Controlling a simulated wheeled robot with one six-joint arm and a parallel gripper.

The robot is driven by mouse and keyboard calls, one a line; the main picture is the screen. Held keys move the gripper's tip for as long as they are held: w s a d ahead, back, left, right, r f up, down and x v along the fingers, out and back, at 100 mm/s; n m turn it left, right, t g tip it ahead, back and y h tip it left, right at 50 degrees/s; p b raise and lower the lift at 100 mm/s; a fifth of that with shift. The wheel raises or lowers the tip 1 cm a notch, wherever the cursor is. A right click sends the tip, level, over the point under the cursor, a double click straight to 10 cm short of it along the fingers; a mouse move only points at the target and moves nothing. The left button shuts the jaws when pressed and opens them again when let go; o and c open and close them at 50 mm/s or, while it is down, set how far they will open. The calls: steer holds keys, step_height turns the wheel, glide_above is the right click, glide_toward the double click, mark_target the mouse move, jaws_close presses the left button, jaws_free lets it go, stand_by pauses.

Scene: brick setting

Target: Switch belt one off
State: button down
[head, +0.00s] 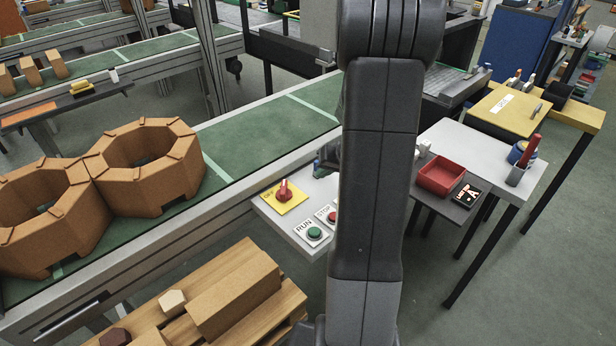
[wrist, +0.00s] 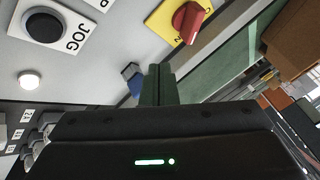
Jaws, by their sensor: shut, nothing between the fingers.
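A red rotary knob (head: 284,191) sits on a yellow plate (head: 292,206) on the grey control panel beside the green belt (head: 262,128). The knob also shows at the top of the wrist view (wrist: 187,20). A green RUN button (head: 314,233) and a red STOP button (head: 333,216) are nearby, the latter partly behind my arm. My gripper (wrist: 157,84) is shut and empty, above the panel, with its fingertips apart from the knob in the picture. In the head view my arm hides most of the gripper. The plate's lettering is too small to read fully.
A black JOG button (wrist: 45,26), a white round lamp (wrist: 29,80) and a blue part (wrist: 132,76) are on the panel. Brown octagonal blocks (head: 148,165) stand on the belt. A wooden pallet (head: 215,290) is in front. A red tray (head: 440,176) is right.

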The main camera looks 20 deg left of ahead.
mark_target(284, 191)
steer(key=p+x, duration=0.1)
steer(key=x, duration=0.8)
steer(key=shift+a+f, duration=0.1)
steer(key=shift+f, duration=0.05)
steer(key=a+p, duration=0.2)
steer(key=a, duration=0.1)
steer(key=shift+s+a, duration=0.1)
steer(key=shift+s, duration=0.3)
steer(key=shift+a, duration=0.3)
steer(key=shift+f+b, duration=0.15)
steer(key=shift+b, duration=0.2)
